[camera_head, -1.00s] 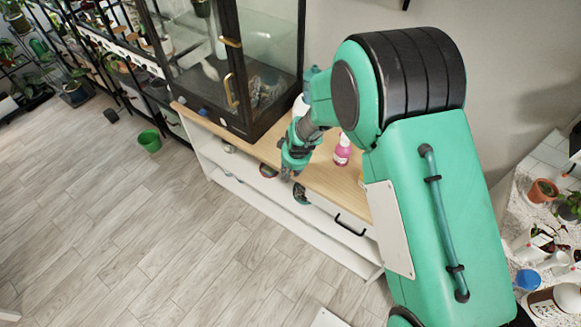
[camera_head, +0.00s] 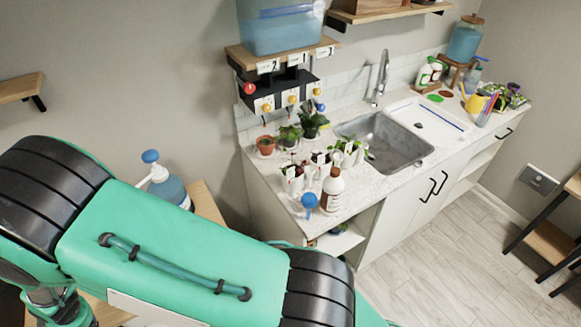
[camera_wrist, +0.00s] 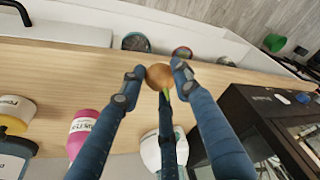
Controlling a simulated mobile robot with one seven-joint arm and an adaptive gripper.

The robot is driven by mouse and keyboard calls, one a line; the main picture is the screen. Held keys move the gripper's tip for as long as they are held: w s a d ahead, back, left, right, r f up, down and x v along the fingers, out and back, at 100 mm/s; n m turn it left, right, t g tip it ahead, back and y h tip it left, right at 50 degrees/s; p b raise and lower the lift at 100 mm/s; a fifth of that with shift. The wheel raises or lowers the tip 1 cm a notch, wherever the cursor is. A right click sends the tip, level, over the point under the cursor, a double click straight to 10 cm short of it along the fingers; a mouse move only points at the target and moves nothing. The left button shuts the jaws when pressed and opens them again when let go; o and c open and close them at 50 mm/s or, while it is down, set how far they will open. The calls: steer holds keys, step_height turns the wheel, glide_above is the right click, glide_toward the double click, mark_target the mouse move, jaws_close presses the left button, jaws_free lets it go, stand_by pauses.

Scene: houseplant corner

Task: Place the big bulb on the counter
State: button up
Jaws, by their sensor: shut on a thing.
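A round brown bulb (camera_wrist: 158,75) with a green tip sits between the blue fingertips of my gripper (camera_wrist: 158,70) in the wrist view. My gripper is shut on it, above a wooden cabinet top (camera_wrist: 60,72). The white speckled counter (camera_head: 345,217) with a sink is in the head view, to the right of my arm. My gripper's fingers and the bulb do not show in the head view.
On the counter's near end stand a brown bottle (camera_head: 332,190), a blue rubber-bulb tool (camera_head: 309,202) and several small potted plants. The sink (camera_head: 385,140) lies beyond them. In the wrist view, a pink bottle (camera_wrist: 82,132) and a dark-framed glass case (camera_wrist: 245,120) flank my fingers.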

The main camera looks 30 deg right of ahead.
step_height(320, 180, up, 22)
steer(key=w+d+m+t+h+p, duration=0.1)
steer(key=w+d+m, duration=0.2)
steer(key=w+d, duration=0.85)
steer(key=w+d+m+p, duration=0.1)
steer(key=w+d+m, duration=0.2)
steer(key=w+d, duration=0.85)
steer(key=w+d+m+t+h, duration=0.1)
steer(key=w+d+m, duration=0.3)
steer(key=d, duration=1.4)
steer(key=s+d+m+h+p, duration=0.25)
steer(key=d+m, duration=0.55)
steer(key=d, duration=4.2)
steer(key=shift+y, duration=0.35)
steer(key=shift+w+a+f, duration=0.1)
steer(key=shift+w+f, duration=0.05)
steer(key=shift+f, duration=0.75)
steer(key=shift+w+a+f, duration=0.15)
steer(key=shift+w+f, duration=0.05)
steer(key=shift+f, duration=0.65)
steer(key=shift+w+a+f, duration=0.1)
steer(key=shift+w+f, duration=0.05)
steer(key=shift+f, duration=0.75)
steer(key=shift+f, duration=3.15)
